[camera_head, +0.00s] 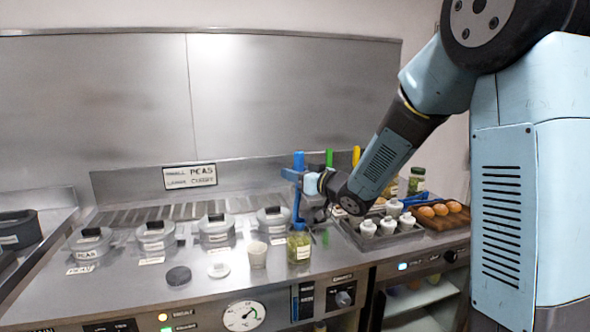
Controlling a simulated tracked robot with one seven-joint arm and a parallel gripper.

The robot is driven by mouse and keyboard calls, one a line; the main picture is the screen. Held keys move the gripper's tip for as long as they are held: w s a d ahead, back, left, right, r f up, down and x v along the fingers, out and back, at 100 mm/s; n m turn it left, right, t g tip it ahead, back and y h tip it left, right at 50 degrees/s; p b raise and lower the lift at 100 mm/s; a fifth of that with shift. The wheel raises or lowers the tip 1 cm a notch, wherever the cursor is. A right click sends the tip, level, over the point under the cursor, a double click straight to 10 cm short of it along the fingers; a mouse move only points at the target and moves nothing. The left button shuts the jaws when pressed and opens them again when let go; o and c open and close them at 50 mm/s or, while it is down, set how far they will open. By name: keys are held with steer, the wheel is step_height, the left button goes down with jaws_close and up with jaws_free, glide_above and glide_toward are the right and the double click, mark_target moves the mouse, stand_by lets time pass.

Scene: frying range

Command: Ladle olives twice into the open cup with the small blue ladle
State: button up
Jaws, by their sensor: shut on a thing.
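The small blue ladle (298,205) stands roughly upright, its handle rising beside my gripper. My gripper (308,185) is shut on the ladle's handle, above the counter. The ladle's lower end reaches down to a clear jar (299,247) with green contents that look like olives and a pale label. The ladle's bowl is hidden, so I cannot tell if it is inside the jar or what it holds. The open cup (257,255), small and whitish, stands just left of the jar. Its contents are too small to make out.
Several lidded clear tubs (214,229) stand in a row to the left. A black disc (178,276) and a white lid (218,270) lie on the counter in front. A tray of white-topped pots (368,229) and a board of brown round items (441,210) are at right.

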steer(key=shift+f, duration=0.25)
steer(key=shift+f, duration=3.35)
steer(key=shift+r, duration=3.4)
